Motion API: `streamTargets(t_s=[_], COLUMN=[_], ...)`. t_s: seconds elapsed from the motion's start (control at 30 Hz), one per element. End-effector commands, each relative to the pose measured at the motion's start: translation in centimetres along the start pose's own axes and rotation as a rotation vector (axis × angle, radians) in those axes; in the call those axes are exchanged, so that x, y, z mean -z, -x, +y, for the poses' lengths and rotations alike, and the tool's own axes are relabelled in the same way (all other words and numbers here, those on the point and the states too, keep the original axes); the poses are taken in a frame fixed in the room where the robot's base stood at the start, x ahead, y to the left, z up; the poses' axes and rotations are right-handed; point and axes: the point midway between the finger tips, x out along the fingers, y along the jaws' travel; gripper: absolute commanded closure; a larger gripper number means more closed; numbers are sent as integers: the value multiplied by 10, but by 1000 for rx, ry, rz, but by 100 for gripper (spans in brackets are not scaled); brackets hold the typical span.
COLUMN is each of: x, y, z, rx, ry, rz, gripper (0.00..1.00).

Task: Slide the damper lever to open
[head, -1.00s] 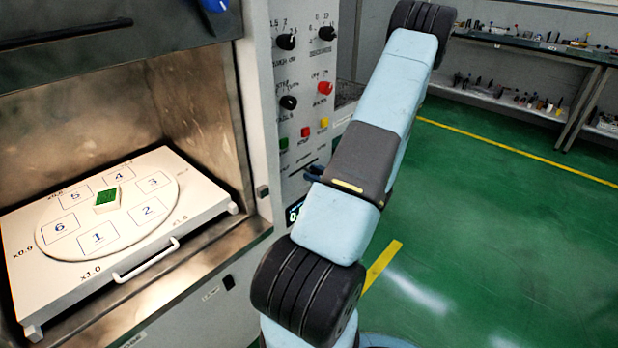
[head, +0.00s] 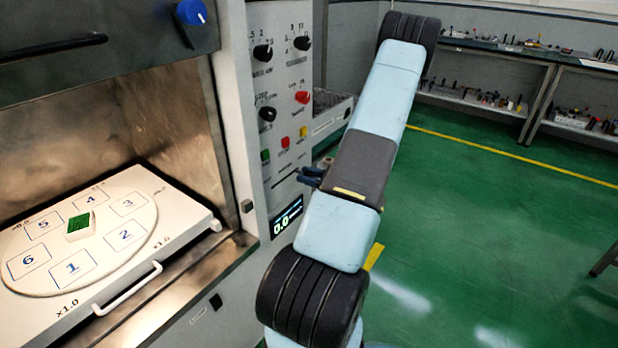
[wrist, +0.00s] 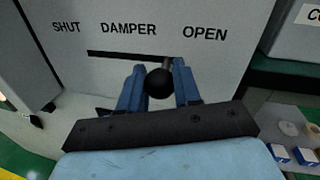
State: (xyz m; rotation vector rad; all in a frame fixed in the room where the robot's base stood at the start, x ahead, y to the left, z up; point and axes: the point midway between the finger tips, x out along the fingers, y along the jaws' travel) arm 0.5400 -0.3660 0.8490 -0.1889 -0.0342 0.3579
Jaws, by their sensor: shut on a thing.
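The damper lever has a round black knob (wrist: 160,83) on a short metal stem. In the wrist view it stands at a horizontal slot (wrist: 110,55) in the grey panel, between the labels SHUT at left and OPEN at right. The stem is toward the right part of the slot, on the OPEN side; my fingers and the knob cover the slot's right end. My gripper (wrist: 160,88) has its two blue fingers on either side of the knob, shut on it. In the head view, my gripper (head: 309,177) shows small and dark blue beside the control panel, partly hidden by my arm; the lever cannot be made out there.
The control panel (head: 284,140) has knobs, coloured buttons and a display (head: 287,216) reading 0.0. Left is an open chamber with a white numbered tray (head: 170,232). Shelves (head: 480,95) stand behind.

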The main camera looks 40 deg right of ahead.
Motion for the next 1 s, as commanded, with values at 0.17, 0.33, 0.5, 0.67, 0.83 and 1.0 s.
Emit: streamTargets(t_s=[0.17, 0.33, 0.5, 0.67, 0.83, 1.0], x=[1, 0, 0, 0, 0, 1], y=[3, 2, 1, 4, 22, 55], z=[-5, -4, -3, -2, -2, -2], rx=[11, 8, 5, 5, 6, 7], ry=[6, 5, 4, 3, 3, 3], rz=[5, 4, 2, 2, 2, 3], gripper=[62, 45, 44, 44, 44, 44])
